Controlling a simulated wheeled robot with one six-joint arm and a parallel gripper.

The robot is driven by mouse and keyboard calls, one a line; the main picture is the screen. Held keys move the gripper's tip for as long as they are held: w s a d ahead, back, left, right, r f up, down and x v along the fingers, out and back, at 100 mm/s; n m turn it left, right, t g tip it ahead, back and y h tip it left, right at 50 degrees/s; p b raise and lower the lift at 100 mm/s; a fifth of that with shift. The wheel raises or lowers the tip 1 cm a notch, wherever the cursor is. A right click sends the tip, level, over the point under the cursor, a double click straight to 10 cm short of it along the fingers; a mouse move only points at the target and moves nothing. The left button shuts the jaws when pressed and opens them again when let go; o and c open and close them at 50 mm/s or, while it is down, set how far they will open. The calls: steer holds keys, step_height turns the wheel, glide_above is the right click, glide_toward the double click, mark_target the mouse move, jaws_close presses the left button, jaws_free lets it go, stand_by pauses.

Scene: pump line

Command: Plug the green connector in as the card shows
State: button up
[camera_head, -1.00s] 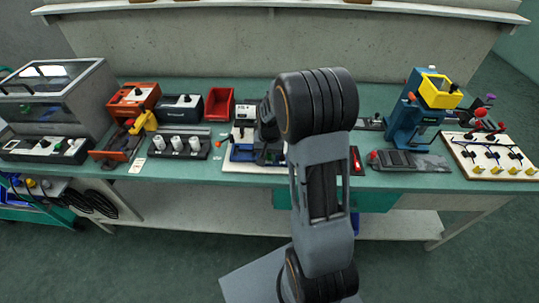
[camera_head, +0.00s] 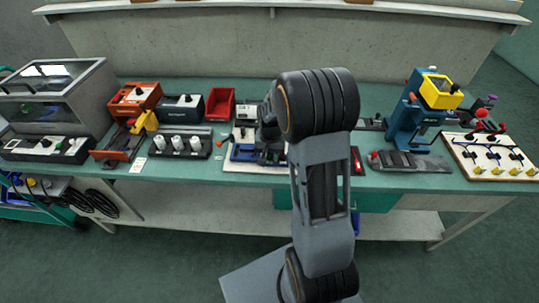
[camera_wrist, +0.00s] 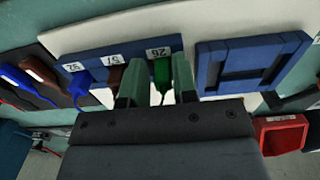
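The green connector (camera_wrist: 162,72) sits under a label like "26" on a blue strip (camera_wrist: 118,50) in the wrist view. My gripper (camera_wrist: 160,78) has its two grey-green fingers on either side of it. A narrow gap shows between the connector and the left finger; the right finger looks very close to it. A blue connector (camera_wrist: 80,82) and a brown connector (camera_wrist: 115,76) sit under the other labels. In the head view my arm hides the gripper's tips and most of this board. I cannot make out the card's content.
A blue frame (camera_wrist: 250,62) lies right of the strip, with a red bin (camera_wrist: 280,134) nearby.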

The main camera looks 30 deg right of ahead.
steer(key=shift+s, duration=0.1)
steer(key=shift+r+p, duration=1.65)
steer(key=shift+r, duration=0.6)
steer(key=o, duration=0.6)
steer(key=shift+c, duration=0.2)
steer(key=shift+r, duration=0.1)
steer(key=shift+r+p, duration=1.15)
steer(key=shift+r, duration=0.25)
jaws_close()
